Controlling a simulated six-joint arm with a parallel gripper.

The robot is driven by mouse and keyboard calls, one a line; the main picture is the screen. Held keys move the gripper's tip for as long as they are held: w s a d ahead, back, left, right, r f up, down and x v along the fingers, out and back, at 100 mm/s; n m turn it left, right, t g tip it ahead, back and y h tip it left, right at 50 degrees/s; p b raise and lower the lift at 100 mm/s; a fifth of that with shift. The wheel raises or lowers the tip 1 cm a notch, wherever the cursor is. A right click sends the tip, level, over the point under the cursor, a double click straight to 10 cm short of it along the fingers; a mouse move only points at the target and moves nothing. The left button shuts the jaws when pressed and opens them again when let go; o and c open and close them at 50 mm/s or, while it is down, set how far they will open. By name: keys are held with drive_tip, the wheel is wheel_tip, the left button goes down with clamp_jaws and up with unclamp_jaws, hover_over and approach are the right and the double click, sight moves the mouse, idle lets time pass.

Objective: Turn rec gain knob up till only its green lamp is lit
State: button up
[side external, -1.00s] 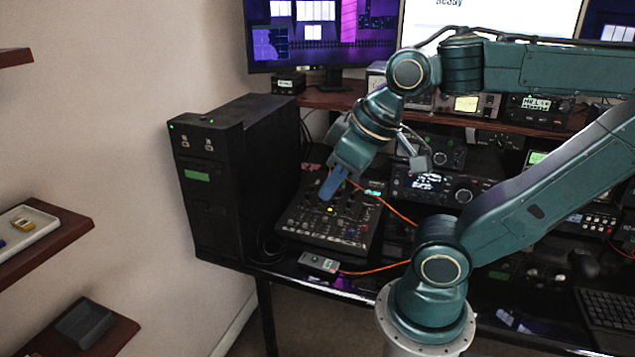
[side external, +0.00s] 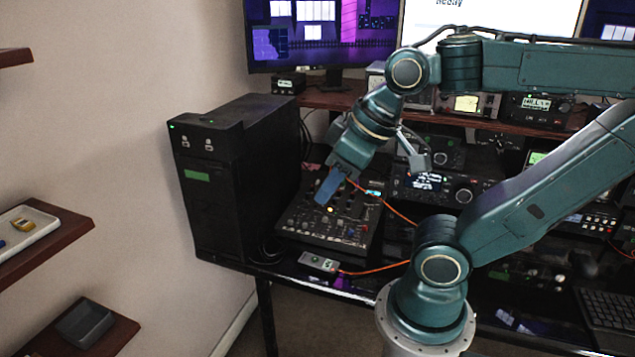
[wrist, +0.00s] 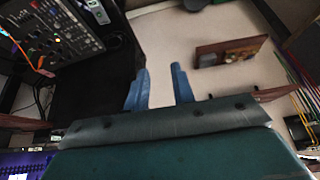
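The black mixer panel (side external: 318,236) lies on the desk beside the black tower. It carries many small knobs and a few lit spots. It also shows at the upper left of the wrist view (wrist: 60,45). I cannot tell which knob is rec gain, nor read its lamps. My gripper (side external: 323,198) hangs over the back part of the panel in the side view, its blue fingers pointing down. In the wrist view my gripper (wrist: 160,72) has its two fingers apart with nothing between them.
A black tower (side external: 205,190) stands close to the left of the panel. A small grey box (side external: 318,262) with a green mark lies in front. An orange cable (side external: 375,269) runs right from it. Radios (side external: 440,185) stand to the right.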

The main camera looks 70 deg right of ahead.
drive_tip(key=shift+o, duration=0.9)
drive_tip(key=shift+w+d+r, duration=0.1)
drive_tip(key=shift+w, duration=0.1)
drive_tip(key=w+d+r+n+g+h, duration=0.1)
drive_tip(key=w+d+r+n+g, duration=0.15)
drive_tip(key=w+d, duration=0.65)
drive_tip(key=w+d+f+n, duration=0.4)
drive_tip(key=w+d, duration=0.7)
drive_tip(key=d, duration=0.1)
drive_tip(key=s+d+f+n, duration=0.1)
drive_tip(key=d+f+n, duration=0.1)
drive_tip(key=d+f, duration=0.5)
drive_tip(key=s+d+f+n+g, duration=0.1)
drive_tip(key=d+f+n, duration=0.1)
drive_tip(key=d+f, duration=0.5)
drive_tip(key=s+d+f+n+g, duration=0.1)
drive_tip(key=d+f+n, duration=0.1)
drive_tip(key=d+f, duration=0.5)
drive_tip(key=shift+s+d+f+g+y, duration=0.1)
drive_tip(key=shift+d+f+g+y, duration=0.1)
drive_tip(key=shift+d, duration=1.4)
drive_tip(key=shift+s+d+f+g+y, duration=0.1)
drive_tip(key=shift+d+y, duration=0.1)
drive_tip(key=shift+d, duration=1.5)
drive_tip(key=shift+f, duration=0.1)
